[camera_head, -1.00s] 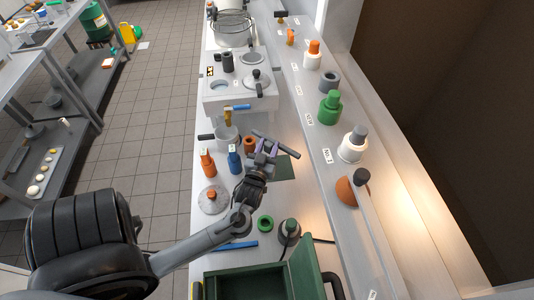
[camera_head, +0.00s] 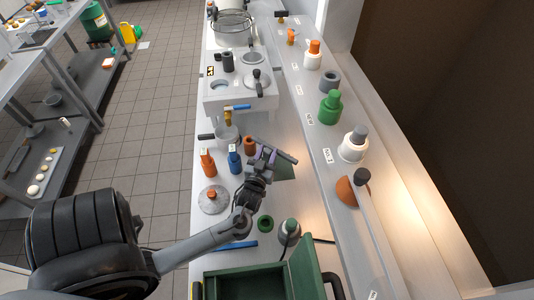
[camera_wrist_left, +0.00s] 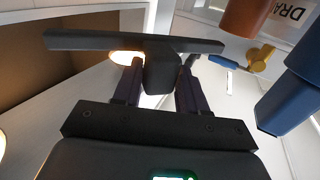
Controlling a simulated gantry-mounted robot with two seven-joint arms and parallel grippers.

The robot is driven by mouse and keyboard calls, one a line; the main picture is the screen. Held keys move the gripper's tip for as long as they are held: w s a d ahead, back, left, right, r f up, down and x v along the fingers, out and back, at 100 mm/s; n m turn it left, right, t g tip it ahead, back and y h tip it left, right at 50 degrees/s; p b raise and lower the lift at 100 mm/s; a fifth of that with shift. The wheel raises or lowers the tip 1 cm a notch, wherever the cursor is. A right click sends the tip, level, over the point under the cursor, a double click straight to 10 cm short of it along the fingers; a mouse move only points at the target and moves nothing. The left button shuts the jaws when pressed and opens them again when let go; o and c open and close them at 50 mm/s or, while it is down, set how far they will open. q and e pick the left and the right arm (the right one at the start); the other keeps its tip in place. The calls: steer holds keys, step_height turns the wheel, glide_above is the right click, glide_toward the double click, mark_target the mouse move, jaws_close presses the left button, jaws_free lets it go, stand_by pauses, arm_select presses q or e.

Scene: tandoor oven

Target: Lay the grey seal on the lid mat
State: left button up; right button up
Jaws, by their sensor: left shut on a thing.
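My left gripper (camera_head: 265,154) is shut on the grey seal (camera_head: 286,156), a dark grey bar with a short block at its middle. In the left wrist view the gripper (camera_wrist_left: 157,85) has the block between its two fingers, and the bar of the seal (camera_wrist_left: 90,41) runs crosswise beyond them. The lid mat (camera_head: 287,173), a dark green square, lies on the counter close by. The gripper and seal hide part of it. The seal appears raised above the counter; I cannot tell its exact height. My right gripper is not in view.
An orange bottle (camera_head: 208,163), a blue bottle (camera_head: 234,160) and a brown cup (camera_head: 250,145) stand left of the mat. A round grey lid (camera_head: 213,200), a green ring (camera_head: 265,223) and an open green box (camera_head: 250,283) lie nearer. A raised shelf (camera_head: 331,183) borders the right.

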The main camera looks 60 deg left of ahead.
arm_select(q)
steer(key=shift+f, duration=0.5)
steer(key=o, duration=1.2)
steer(key=shift+r, duration=0.1)
